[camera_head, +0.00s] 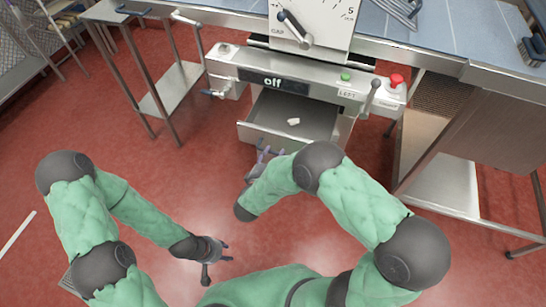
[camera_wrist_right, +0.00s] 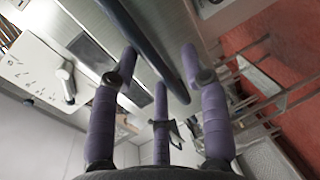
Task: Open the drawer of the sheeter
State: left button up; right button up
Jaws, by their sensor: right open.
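The sheeter's drawer (camera_head: 285,125) is pulled out below the panel that reads "off". A small white object (camera_head: 293,122) lies inside it. My right gripper (camera_head: 262,156) is at the left part of the drawer's front, partly hidden by my forearm. In the right wrist view its purple fingers (camera_wrist_right: 160,75) are spread open. A dark bar (camera_wrist_right: 140,45), which looks like the drawer's handle, runs between the fingertips; I cannot tell if they touch it. My left gripper (camera_head: 212,254) hangs low over the floor, away from the drawer, with its fingers apart and empty.
The sheeter's control panel (camera_head: 300,85) has a green button (camera_head: 345,76), a red knob (camera_head: 397,80) and levers at both sides. A steel lower shelf (camera_head: 175,90) is at the left, a steel stand (camera_head: 440,165) at the right. The red floor is clear.

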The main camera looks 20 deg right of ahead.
grip_shut()
jog(key=s+a, duration=0.1)
jog(key=s+a+p, duration=0.1)
jog(key=s, duration=0.1)
jog(key=s+p, duration=0.1)
jog(key=shift+s+a+f, duration=0.25)
jog(key=shift+a, duration=0.15)
jog(key=shift+c, duration=0.2)
grip_release()
jog(key=shift+o, duration=0.2)
jog(key=shift+w, duration=0.1)
